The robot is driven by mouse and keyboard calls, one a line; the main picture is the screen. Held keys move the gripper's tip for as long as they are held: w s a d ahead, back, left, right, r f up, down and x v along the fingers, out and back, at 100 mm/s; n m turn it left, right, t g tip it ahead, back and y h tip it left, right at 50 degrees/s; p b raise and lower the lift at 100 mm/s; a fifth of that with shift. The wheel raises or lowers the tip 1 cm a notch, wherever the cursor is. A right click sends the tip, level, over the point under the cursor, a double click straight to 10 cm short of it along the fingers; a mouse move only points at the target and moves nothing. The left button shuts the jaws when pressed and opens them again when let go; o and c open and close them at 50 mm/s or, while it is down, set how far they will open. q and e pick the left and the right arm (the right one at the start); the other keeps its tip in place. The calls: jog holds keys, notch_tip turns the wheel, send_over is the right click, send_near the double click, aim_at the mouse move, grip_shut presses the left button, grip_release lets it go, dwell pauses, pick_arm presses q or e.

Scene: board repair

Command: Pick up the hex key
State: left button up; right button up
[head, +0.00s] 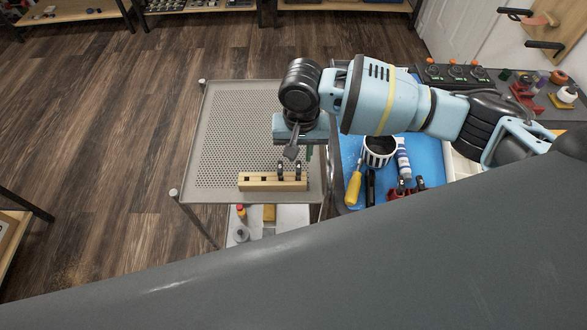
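A light wooden block (258,182) with dark holes lies on the perforated top of a grey cart. Two small dark pieces (298,168) stand upright in its right half; they may be hex keys, but they are too small to tell. My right gripper (292,153) points down just above and behind the block, over the right part of the cart top. Its dark fingers show only partly, so I cannot tell whether they are open or shut. A thin green bit shows beside them. My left gripper is not in view.
The cart top (225,130) is clear left of the block. A blue tray (350,145) to the right holds a yellow-handled screwdriver (353,186), a dark cup (378,152) and a tube (403,165). A lower shelf (290,215) holds small items. A large grey surface fills the foreground.

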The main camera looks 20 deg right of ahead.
aim_at(299, 166)
jog(key=shift+s+f, duration=0.1)
jog(key=shift+s, duration=0.15)
jog(key=shift+s+a+f, duration=0.1)
jog(key=shift+s+f, duration=0.1)
jog(key=shift+f, duration=0.6)
jog(key=shift+w+f, duration=0.2)
jog(key=shift+f, duration=0.15)
notch_tip(299, 166, down, 5)
jog(key=shift+b, duration=0.55)
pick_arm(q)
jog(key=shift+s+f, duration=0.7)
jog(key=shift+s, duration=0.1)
pick_arm(e)
grip_shut()
